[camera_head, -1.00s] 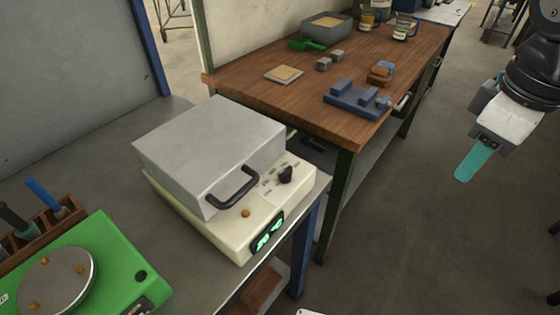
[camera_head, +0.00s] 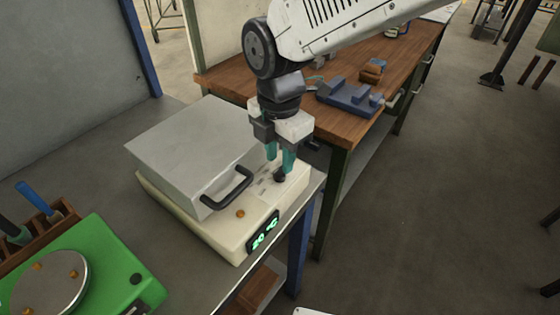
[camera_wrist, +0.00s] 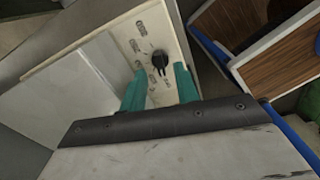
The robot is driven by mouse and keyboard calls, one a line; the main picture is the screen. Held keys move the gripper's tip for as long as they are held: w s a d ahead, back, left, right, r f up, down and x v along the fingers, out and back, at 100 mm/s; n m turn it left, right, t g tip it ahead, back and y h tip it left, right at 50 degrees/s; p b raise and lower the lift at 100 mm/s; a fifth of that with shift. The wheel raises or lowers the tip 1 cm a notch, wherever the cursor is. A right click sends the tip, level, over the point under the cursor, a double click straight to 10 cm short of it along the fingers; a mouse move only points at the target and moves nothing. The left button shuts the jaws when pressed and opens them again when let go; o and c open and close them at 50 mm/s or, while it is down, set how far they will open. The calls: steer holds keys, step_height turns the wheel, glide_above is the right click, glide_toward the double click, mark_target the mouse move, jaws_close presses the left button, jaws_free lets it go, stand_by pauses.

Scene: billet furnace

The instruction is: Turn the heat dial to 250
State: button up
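The furnace (camera_head: 190,150) is a cream box with a grey lid and a black handle (camera_head: 228,190). Its black heat dial (camera_head: 279,177) is on the right part of the top panel, with printed marks beside it. The dial also shows in the wrist view (camera_wrist: 159,59). A display (camera_head: 263,232) on the front glows green and seems to read 20 °C. My gripper (camera_head: 280,166) points down just above the dial, its two teal fingers apart. In the wrist view the fingertips (camera_wrist: 160,75) show on either side near the dial, with nothing between them gripped.
A green device (camera_head: 90,265) with a round metal plate stands at the lower left by a wooden tool rack (camera_head: 40,235). A wooden workbench (camera_head: 345,125) with a blue fixture (camera_head: 348,97) is behind my arm. An amber button or lamp (camera_head: 240,213) sits near the display.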

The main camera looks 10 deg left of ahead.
mark_target(280, 173)
steer(key=shift+f, duration=1.2)
jaws_close()
